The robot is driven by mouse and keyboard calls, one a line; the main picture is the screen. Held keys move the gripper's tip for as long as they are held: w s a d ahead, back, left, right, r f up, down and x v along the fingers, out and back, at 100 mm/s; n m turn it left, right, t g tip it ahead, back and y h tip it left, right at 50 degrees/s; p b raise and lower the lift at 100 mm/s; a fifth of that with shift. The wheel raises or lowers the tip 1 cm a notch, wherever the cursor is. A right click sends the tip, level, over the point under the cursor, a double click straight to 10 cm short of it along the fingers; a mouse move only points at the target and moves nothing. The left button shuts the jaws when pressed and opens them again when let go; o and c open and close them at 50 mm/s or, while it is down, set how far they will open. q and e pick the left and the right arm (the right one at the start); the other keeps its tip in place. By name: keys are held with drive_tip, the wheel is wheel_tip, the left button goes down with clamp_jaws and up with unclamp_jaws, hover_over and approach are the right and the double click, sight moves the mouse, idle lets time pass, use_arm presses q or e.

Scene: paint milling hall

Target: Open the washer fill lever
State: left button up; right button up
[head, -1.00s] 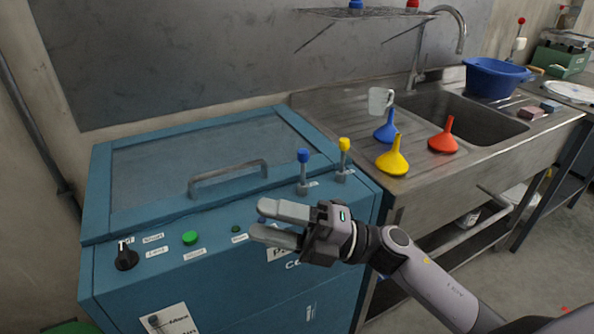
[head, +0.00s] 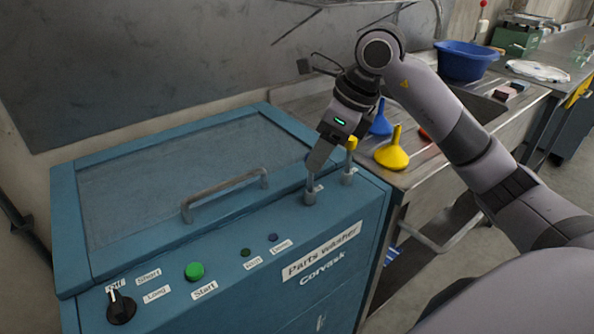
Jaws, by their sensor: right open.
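The blue parts washer (head: 300,237) has two upright levers at the right of its top. The left lever (head: 310,192) shows only its grey stem; its blue knob is hidden behind my right gripper. The right lever has a yellow knob (head: 351,144), partly covered by the gripper. My left gripper is not in view.
The washer lid has a grey bar handle (head: 226,193). A black dial (head: 121,307) and green start button (head: 194,271) are on the front ledge. Yellow (head: 393,152) and blue (head: 381,121) funnels and a blue basin (head: 466,62) are at the sink to the right.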

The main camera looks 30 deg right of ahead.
sight(307, 190)
drive_tip(key=x, duration=0.7)
clamp_jaws()
